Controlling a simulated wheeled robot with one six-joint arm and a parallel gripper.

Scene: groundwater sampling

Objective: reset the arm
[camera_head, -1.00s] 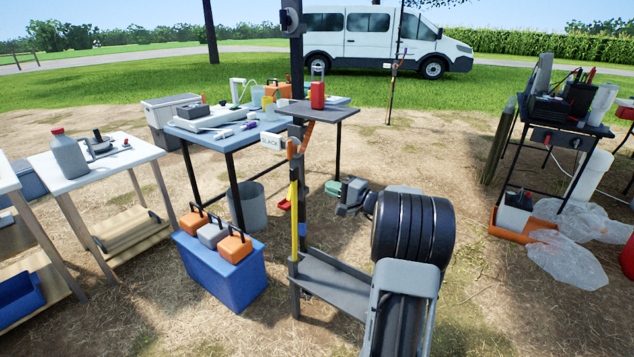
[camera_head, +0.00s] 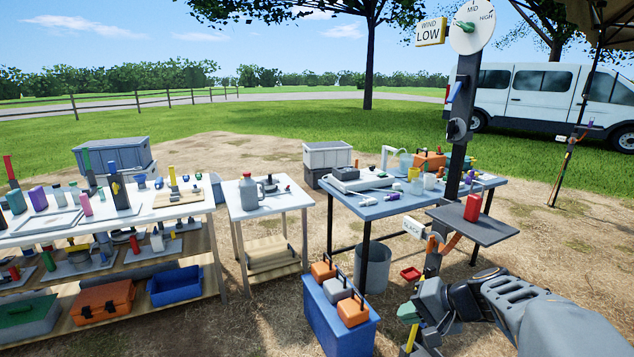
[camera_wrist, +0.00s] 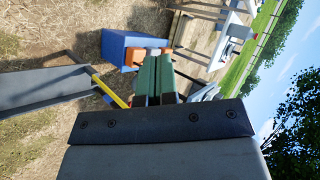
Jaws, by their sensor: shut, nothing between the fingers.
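My arm (camera_head: 545,315) reaches in from the lower right in the head view. My gripper (camera_head: 406,312) is at its left end, in front of the lower part of the dark post (camera_head: 466,95). Its green fingers also show in the wrist view (camera_wrist: 155,78), closed together and empty. A yellow bar (camera_wrist: 107,90) is just left of the fingers in the wrist view. I cannot tell whether they touch it.
A small dark shelf (camera_head: 470,225) on the post carries a red container (camera_head: 472,207). A blue box (camera_head: 338,318) with several orange and grey cases stands left of my gripper. Laden tables stand behind and left. A grey tray (camera_wrist: 40,88) shows in the wrist view. Bare ground lies between.

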